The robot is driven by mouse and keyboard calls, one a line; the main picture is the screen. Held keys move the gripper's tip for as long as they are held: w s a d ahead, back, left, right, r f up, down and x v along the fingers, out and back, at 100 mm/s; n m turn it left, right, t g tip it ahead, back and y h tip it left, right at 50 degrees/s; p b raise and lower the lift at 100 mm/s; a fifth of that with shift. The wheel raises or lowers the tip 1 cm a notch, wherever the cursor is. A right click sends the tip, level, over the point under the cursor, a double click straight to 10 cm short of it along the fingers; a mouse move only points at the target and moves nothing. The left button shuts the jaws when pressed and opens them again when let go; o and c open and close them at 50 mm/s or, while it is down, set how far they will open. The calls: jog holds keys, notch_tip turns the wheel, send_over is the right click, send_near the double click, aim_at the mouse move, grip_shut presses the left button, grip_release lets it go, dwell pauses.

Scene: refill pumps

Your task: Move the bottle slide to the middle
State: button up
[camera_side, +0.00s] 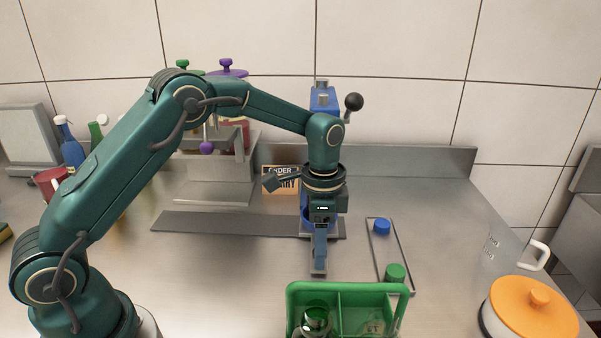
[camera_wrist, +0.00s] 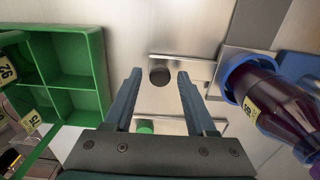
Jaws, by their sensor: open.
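The bottle slide has a long dark rail (camera_side: 225,225) on the counter, with a blue ring holder (camera_side: 305,222) at its right end, mostly behind my gripper. In the wrist view the blue holder (camera_wrist: 230,75) surrounds a dark purple bottle (camera_wrist: 275,107) with a yellow label. A metal bar (camera_wrist: 195,63) with a dark round knob (camera_wrist: 160,77) sticks out from the slide toward the front. My gripper (camera_side: 319,270) points down in front of the slide. In the wrist view its open fingers (camera_wrist: 159,74) appear either side of the knob; contact and height are unclear.
A green divided crate (camera_side: 345,291) with bottles stands in front; it also fills the wrist view's left (camera_wrist: 103,60). A narrow tray holds a blue cap (camera_side: 381,227) and a green cap (camera_side: 396,272). An orange-lidded pot (camera_side: 530,305) is at right. The pump stand (camera_side: 215,190) is behind the rail.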

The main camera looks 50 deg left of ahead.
grip_shut()
jog(key=shift+s+a, duration=3.75)
jog(key=shift+a, duration=0.05)
jog(key=shift+o, duration=0.9)
grip_release()
jog(key=shift+r, duration=0.1)
jog(key=shift+r, duration=2.5)
